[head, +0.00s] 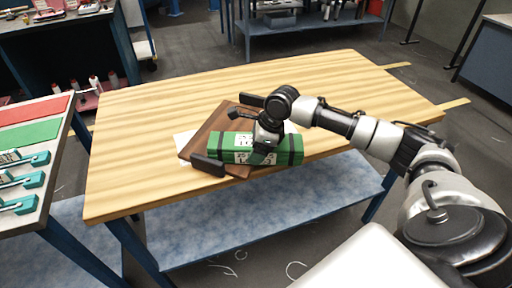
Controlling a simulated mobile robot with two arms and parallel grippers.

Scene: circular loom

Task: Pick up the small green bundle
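The small green bundle (288,149) lies on a brown wooden board (203,133) near the table's front edge. It has dark straps and white labels with dark marks. My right gripper (230,132) is over the bundle, its arm coming in from the right. Its two dark finger pads stand wide apart, one in front of the bundle's left end and one behind the bundle. I cannot tell whether they touch it. The wrist hides part of the bundle's middle. My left gripper is out of view.
The board and a white sheet (184,141) lie on a light wooden table (130,130), otherwise clear. A side table at left holds red (32,110) and green (28,134) panels and several teal tools (22,180). Shelves and benches stand behind.

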